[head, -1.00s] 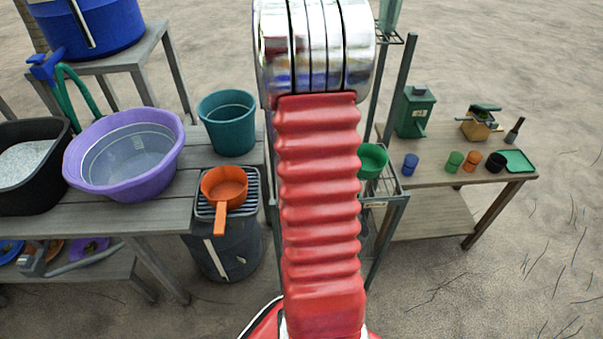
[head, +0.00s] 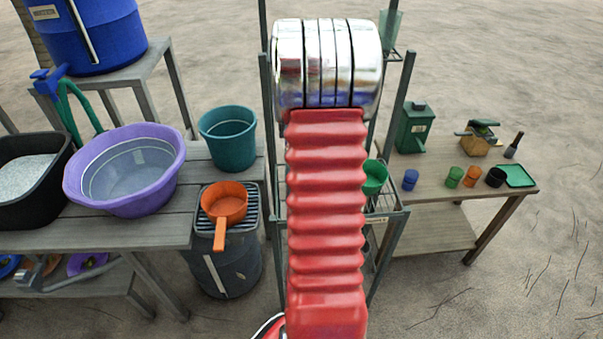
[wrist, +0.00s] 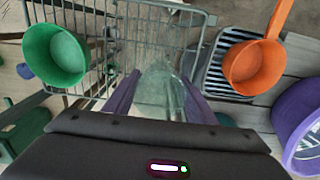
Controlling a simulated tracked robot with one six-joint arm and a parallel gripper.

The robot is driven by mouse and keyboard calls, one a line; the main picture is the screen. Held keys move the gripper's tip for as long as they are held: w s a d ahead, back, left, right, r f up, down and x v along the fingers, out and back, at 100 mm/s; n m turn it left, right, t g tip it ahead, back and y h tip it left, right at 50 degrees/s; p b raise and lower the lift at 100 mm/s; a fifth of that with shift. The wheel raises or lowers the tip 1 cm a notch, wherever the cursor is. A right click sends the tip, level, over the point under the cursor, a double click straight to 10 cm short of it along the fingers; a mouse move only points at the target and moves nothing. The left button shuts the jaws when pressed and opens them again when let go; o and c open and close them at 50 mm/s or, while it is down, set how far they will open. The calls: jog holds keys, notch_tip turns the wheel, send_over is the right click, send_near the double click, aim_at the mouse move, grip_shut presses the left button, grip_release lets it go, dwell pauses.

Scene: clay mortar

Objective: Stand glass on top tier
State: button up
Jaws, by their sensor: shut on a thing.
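In the wrist view a clear, pale glass (wrist: 155,92) sits between the purple fingers of my gripper (wrist: 153,98), which is shut on it. The glass is over the wire rack, seen from above; whether it touches the rack cannot be told. In the head view my arm hides both my gripper and the held glass. The metal rack (head: 402,95) stands behind my arm, with its upper wire tier (head: 398,53) partly showing. A pale green translucent thing (head: 391,28) stands at that tier's right part.
A green pot (head: 374,177) sits on the rack's lower tier, also in the wrist view (wrist: 57,55). An orange pan (head: 224,203) rests on a grill at left. Purple basin (head: 125,190) and teal bucket (head: 229,135) are on the left table. Cups stand on the right table (head: 440,190).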

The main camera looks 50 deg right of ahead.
jog(key=shift+f, duration=0.45)
jog(key=shift+f, duration=1.9)
jog(key=shift+f, duration=0.1)
jog(key=o, duration=1.2)
notch_tip(320, 180, up, 12)
jog(key=shift+r, duration=0.1)
